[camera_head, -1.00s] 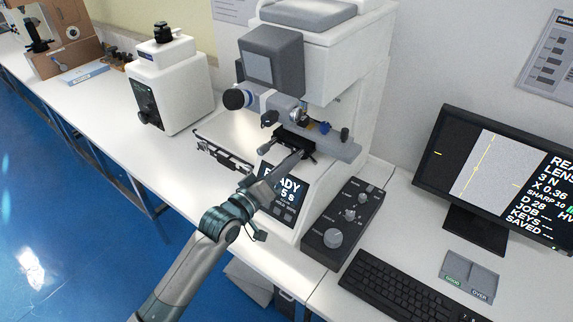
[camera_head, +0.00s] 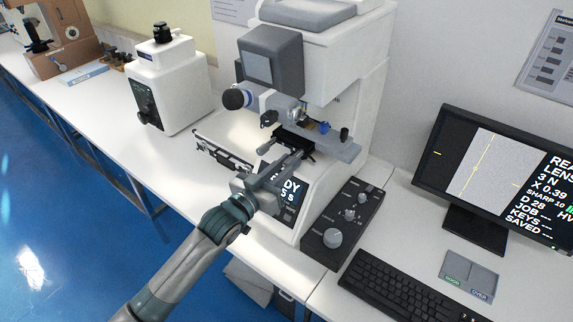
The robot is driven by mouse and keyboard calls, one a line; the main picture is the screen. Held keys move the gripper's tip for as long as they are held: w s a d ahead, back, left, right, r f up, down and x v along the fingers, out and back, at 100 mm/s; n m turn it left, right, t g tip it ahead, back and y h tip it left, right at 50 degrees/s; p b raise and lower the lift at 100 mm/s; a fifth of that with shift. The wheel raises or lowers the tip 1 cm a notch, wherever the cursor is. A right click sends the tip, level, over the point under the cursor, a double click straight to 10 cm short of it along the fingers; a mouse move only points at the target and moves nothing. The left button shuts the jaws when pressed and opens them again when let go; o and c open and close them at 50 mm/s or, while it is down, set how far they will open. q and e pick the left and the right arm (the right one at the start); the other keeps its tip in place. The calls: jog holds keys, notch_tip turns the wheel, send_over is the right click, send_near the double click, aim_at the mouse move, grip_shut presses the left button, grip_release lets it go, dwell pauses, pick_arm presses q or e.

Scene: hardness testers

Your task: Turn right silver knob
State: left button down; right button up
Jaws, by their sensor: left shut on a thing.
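The white hardness tester (camera_head: 340,110) stands at the middle of the bench. Its dark stage (camera_head: 295,140) sits under the turret, with silver micrometer knobs. The left silver knob (camera_head: 266,148) sticks out free of the gripper. My left gripper (camera_head: 289,166) reaches in from the lower left, in front of the tester's display. Its fingers are shut on the right silver knob at the front of the stage. The fingers mostly hide that knob. My right gripper is not in view.
A control box (camera_head: 338,226) with several knobs stands right of the tester. A keyboard (camera_head: 395,288), a grey two-button pad (camera_head: 469,276) and a monitor (camera_head: 490,180) reading X 0.39 are further right. My gripper partly covers the tester's display (camera_head: 291,190). A white machine (camera_head: 172,85) stands at left.

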pick_arm(q)
jog(key=shift+f, duration=0.15)
jog(key=c, duration=1.6)
grip_release()
jog(key=shift+b+v, duration=3)
jog(key=shift+v, duration=5.75)
